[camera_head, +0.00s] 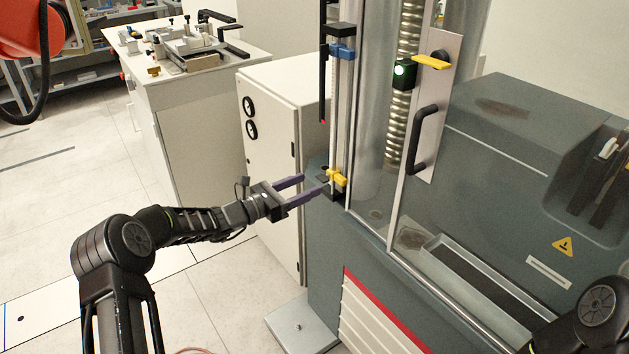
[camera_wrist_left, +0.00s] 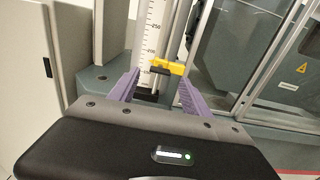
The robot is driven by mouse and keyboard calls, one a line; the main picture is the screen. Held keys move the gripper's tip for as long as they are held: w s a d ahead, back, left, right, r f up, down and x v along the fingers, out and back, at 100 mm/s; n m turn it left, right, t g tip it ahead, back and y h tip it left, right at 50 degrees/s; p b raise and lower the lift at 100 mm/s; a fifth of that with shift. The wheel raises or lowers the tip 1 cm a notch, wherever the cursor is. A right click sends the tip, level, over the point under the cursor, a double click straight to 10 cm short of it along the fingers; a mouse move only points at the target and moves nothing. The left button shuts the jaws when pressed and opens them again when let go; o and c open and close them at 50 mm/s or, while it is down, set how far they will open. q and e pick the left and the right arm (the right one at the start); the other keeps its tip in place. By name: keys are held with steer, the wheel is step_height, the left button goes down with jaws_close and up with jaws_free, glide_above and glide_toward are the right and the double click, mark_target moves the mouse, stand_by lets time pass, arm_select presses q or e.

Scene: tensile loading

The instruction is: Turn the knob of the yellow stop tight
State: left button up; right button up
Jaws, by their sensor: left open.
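The yellow stop (camera_head: 337,177) sits low on the vertical rail at the left front of the testing machine. In the left wrist view the yellow stop (camera_wrist_left: 168,67) is beside a white scale, with a dark part just below it. Its knob cannot be told apart clearly. My left gripper (camera_head: 312,185) is open, with purple fingers pointing at the stop from the left. In the left wrist view its fingers (camera_wrist_left: 158,90) lie to either side of the rail's lower end, and nothing is between them that I can tell is gripped. My right gripper is out of view.
A blue stop (camera_head: 342,50) sits higher on the same rail. The machine's clear door with a black handle (camera_head: 423,138) stands to the right. A white cabinet (camera_head: 270,150) with two gauges is behind my left gripper. The floor at left is open.

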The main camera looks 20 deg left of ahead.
mark_target(324, 178)
arm_select(q)
steer(key=x, duration=0.3)
steer(key=shift+w+d, duration=0.3)
jaws_close()
stand_by(0.4)
